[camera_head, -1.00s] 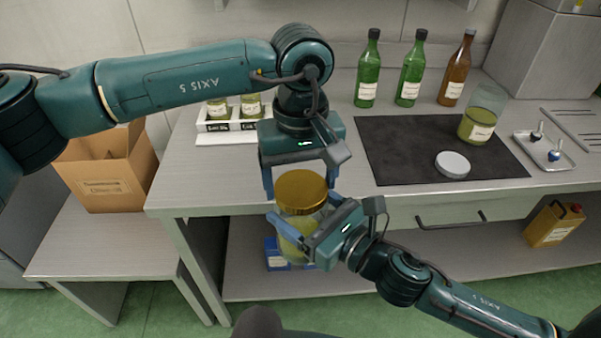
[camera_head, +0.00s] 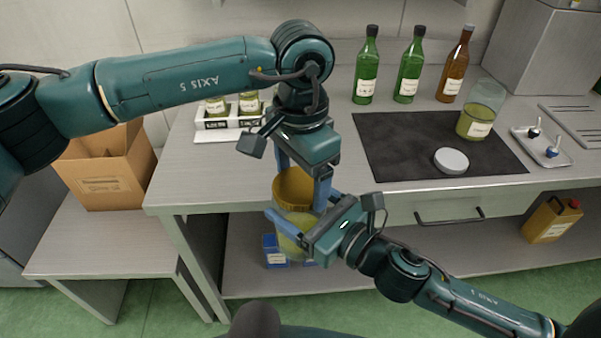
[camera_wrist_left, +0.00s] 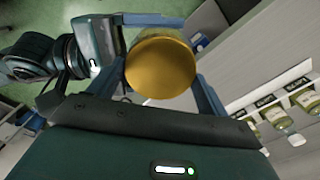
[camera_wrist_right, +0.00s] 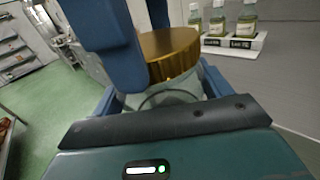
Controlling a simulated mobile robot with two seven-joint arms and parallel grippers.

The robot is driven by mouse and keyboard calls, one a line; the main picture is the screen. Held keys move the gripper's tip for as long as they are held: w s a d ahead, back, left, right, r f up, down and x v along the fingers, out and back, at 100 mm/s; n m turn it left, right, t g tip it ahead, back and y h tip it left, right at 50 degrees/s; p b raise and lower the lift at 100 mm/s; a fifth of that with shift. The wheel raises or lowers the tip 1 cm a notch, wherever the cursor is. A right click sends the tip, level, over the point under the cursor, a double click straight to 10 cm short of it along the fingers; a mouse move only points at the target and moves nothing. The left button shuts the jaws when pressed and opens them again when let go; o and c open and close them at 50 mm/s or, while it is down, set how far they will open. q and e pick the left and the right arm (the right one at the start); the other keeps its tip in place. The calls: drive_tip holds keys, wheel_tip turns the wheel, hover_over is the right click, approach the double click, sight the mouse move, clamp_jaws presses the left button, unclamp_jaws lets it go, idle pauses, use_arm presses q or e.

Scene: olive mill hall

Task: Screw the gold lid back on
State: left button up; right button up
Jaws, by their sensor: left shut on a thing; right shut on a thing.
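The gold lid (camera_head: 294,188) sits on the mouth of a clear jar (camera_head: 290,238) with yellowish contents, held in the air in front of the bench. My left gripper (camera_head: 300,190) comes from above and is shut on the lid, one finger on each side, as the left wrist view (camera_wrist_left: 160,68) shows. My right gripper (camera_head: 293,228) is shut around the jar's body from the right. In the right wrist view the lid (camera_wrist_right: 170,52) sits on top of the jar (camera_wrist_right: 168,94). Whether its thread is engaged cannot be seen.
The bench (camera_head: 260,165) behind holds a dark mat (camera_head: 400,140) with a white lid (camera_head: 451,161) and an open jar (camera_head: 475,125). Bottles (camera_head: 408,75) stand at the back. A white rack (camera_head: 225,135) of small jars is left. A cardboard box (camera_head: 105,175) stands lower left.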

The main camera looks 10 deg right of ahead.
use_arm(q)
drive_tip(key=o, duration=1)
drive_tip(key=shift+c, duration=0.2)
drive_tip(key=shift+r, duration=0.1)
drive_tip(key=shift+r, duration=2.2)
drive_tip(key=shift+c, duration=0.6)
